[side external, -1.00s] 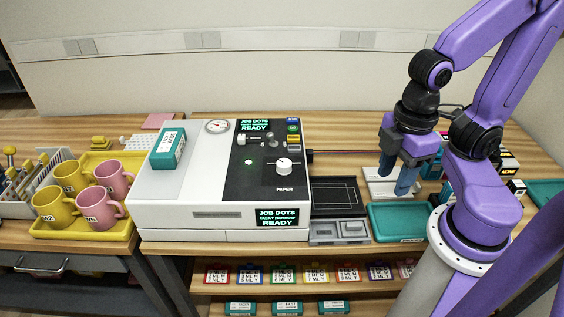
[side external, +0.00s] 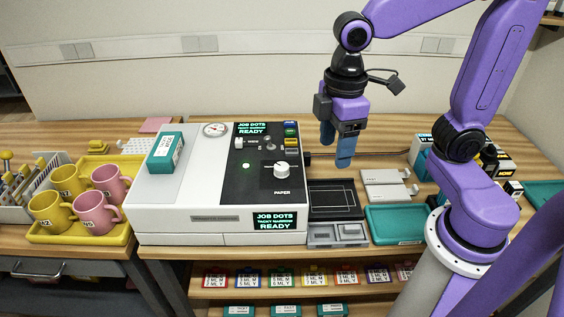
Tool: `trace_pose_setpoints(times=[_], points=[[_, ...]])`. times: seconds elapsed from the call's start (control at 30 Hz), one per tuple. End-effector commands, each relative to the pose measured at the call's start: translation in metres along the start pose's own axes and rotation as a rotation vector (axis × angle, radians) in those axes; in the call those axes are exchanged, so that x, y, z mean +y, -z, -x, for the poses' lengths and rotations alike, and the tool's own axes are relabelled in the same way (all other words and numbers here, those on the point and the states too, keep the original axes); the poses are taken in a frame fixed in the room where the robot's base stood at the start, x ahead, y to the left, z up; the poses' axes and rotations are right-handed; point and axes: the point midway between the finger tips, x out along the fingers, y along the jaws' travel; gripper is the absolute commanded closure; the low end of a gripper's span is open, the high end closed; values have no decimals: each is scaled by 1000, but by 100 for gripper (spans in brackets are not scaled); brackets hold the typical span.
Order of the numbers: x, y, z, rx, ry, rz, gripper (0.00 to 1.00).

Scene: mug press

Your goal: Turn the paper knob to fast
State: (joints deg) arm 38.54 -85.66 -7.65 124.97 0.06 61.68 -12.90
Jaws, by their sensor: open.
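The paper knob (side external: 281,170) is a round white dial on the black control panel of the white press (side external: 180,200). The label PAPER sits below it. The knob's setting is too small to read. The press's displays (side external: 275,221) read JOB DOTS, TACKY NARROW, READY. My gripper (side external: 336,155) points down with two blue fingers, open and empty. It is to the right of the press and of the knob, above the wooden table, touching nothing that I can see.
A slider lever (side external: 242,143), a small toggle and several coloured buttons share the panel. A teal box (side external: 166,151) rests on the press top. A black tray (side external: 334,198), a teal tray (side external: 396,224) and a pale block (side external: 385,184) lie to the right. Mugs stand on a yellow tray (side external: 80,238) at left.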

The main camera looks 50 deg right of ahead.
Motion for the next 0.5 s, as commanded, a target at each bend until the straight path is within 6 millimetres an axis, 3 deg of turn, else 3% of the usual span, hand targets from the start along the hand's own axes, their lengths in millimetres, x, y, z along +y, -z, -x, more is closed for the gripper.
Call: trace_pose_setpoints(times=[0.2, 0.5], points=[[53, 40, 21, -7, -1, -33, 37], [110, 65, 40, -17, 2, -61, 37]])
